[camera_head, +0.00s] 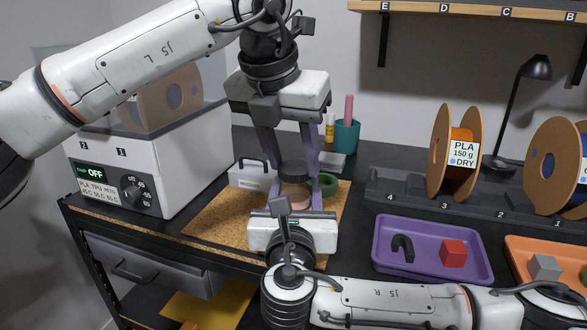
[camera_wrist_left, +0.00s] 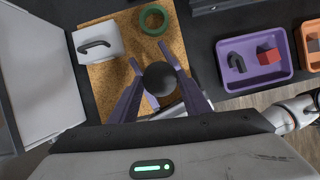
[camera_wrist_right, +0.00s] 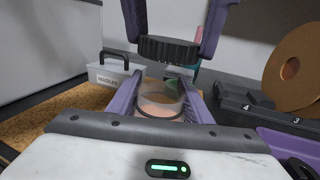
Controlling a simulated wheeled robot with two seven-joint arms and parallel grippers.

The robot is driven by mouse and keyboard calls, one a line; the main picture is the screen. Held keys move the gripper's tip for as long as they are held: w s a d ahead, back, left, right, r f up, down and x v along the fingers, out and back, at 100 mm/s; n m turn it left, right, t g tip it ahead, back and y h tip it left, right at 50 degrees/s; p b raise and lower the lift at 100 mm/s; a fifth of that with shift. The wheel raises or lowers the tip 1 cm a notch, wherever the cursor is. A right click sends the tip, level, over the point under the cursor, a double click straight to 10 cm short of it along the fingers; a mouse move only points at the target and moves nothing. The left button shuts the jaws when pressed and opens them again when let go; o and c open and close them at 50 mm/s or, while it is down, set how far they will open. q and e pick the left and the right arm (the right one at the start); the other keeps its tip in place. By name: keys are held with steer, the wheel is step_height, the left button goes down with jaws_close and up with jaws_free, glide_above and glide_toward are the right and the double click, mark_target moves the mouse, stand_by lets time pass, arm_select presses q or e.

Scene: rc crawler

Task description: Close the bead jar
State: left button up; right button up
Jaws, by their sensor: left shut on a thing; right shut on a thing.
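The bead jar (camera_wrist_right: 160,101) is a clear, open-topped cylinder with peach-coloured contents. My right gripper (camera_wrist_right: 163,92) is shut on its sides, low over the cork mat. The black ridged lid (camera_wrist_right: 168,49) is held by my left gripper (camera_head: 293,168) directly above the jar, with a visible gap between lid and jar rim. In the left wrist view the lid (camera_wrist_left: 160,78) shows from above as a dark disc between the purple fingers and hides the jar. In the head view the jar (camera_head: 294,196) is partly hidden by my right gripper.
A cork mat (camera_head: 215,217) lies on the dark bench. A white nozzle box (camera_head: 252,176) and a green tape ring (camera_head: 328,184) are close by. A white dryer (camera_head: 150,165) stands left. A purple tray (camera_head: 427,268) and spool rack (camera_head: 400,193) are right.

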mark_target(291, 171)
arm_select(q)
steer(key=shift+f, duration=0.85)
steer(key=shift+f, duration=0.9)
steer(key=shift+f, duration=0.45)
steer(key=shift+f, duration=0.2)
